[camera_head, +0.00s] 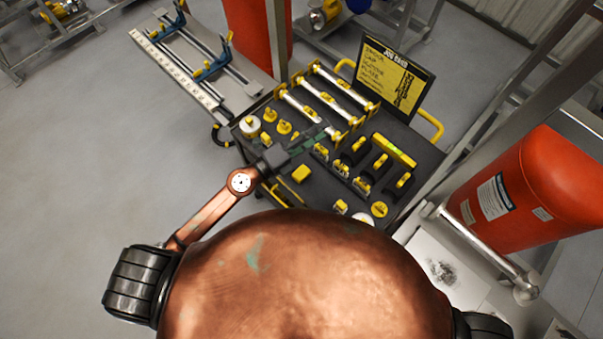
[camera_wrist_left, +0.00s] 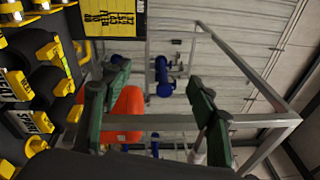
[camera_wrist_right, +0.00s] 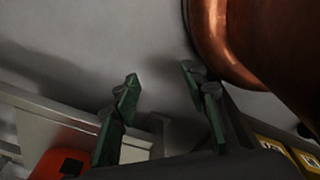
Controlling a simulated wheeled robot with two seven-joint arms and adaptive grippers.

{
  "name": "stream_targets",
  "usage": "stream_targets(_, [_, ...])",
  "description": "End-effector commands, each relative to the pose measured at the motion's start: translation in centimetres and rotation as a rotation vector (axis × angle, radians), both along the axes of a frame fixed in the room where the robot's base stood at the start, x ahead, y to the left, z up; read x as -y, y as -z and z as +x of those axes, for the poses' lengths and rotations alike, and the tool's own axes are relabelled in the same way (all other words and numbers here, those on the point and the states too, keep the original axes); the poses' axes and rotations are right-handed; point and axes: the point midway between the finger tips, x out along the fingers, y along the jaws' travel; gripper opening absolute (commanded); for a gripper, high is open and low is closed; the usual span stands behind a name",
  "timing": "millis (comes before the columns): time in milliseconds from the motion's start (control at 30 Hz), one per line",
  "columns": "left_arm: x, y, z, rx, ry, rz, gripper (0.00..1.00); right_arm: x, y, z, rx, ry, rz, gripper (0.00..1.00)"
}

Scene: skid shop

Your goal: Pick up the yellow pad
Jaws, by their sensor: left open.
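A small yellow block (camera_head: 300,173), which looks like the yellow pad, lies on the dark top of the tool cart (camera_head: 330,200). My left gripper (camera_head: 313,139) is above the cart, just beyond the block in the head view, and apart from it. In the left wrist view its two green fingers (camera_wrist_left: 158,100) are spread with nothing between them. I cannot pick out the pad for sure in that view. My right gripper (camera_wrist_right: 160,95) shows only in the right wrist view, open and empty over grey floor.
Long silver bars with yellow ends (camera_head: 325,92), yellow knobs and several black-and-yellow parts (camera_head: 372,170) crowd the cart. A sign board (camera_head: 393,78) stands at its back. A red cylinder (camera_head: 525,190) and metal posts are at the right. Floor at left (camera_head: 90,150) is clear.

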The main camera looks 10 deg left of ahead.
Motion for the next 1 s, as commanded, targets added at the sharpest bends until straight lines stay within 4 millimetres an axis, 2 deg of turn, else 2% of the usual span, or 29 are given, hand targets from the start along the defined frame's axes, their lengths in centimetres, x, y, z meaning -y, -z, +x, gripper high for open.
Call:
stream_targets(33, [2.7, 1.1, -1.8, 0.049, 0.108, 0.147, 0.54, 0.2, -0.4, 0.0, 0.0, 0.0, -0.002, 0.4])
stream_targets(100, [5.1, 4.4, -4.3, 0.098, 0.244, 0.364, 0.54, 0.3, -0.6, 0.0, -0.001, -0.001, -0.003, 0.4])
stream_targets(167, [5.8, 7.9, -5.9, 0.126, 0.34, 0.556, 0.54, 0.5, -0.8, 0.0, 0.0, -0.001, -0.005, 0.4])
stream_targets(200, [5.4, 10.4, -6.6, 0.138, 0.392, 0.685, 0.54, 0.6, -1.0, 0.0, 0.0, 0.0, -0.006, 0.4])
stream_targets(267, [4.1, 13.8, -7.1, 0.145, 0.452, 0.871, 0.54, 0.8, -1.2, 0.0, 0.0, 0.0, -0.008, 0.4])
stream_targets(300, [2.7, 15.8, -7.1, 0.144, 0.479, 0.987, 0.54, 0.8, -1.3, 0.0, 0.0, 0.0, -0.009, 0.4])
stream_targets(400, [-1.3, 19.5, -6.5, 0.129, 0.511, 1.233, 0.54, 1.0, -1.5, 0.0, 0.0, 0.0, -0.01, 0.4])
stream_targets(500, [-4.8, 21.4, -5.5, 0.11, 0.513, 1.404, 0.54, 1.1, -1.6, 0.0, 0.0, 0.0, -0.011, 0.4])
stream_targets(633, [-7.3, 22.4, -4.6, 0.092, 0.502, 1.515, 0.54, 1.0, -1.7, 0.0, 0.001, 0.001, -0.011, 0.4])
stream_targets(733, [-7.6, 23.3, -4.1, 0.085, 0.5, 1.537, 0.54, 1.0, -1.8, 0.0, 0.001, 0.001, -0.011, 0.4])
stream_targets(1000, [-6.4, 25.3, -2.6, 0.086, 0.501, 1.533, 0.54, 0.7, -2.2, 0.1, 0.003, 0.002, -0.008, 0.4])
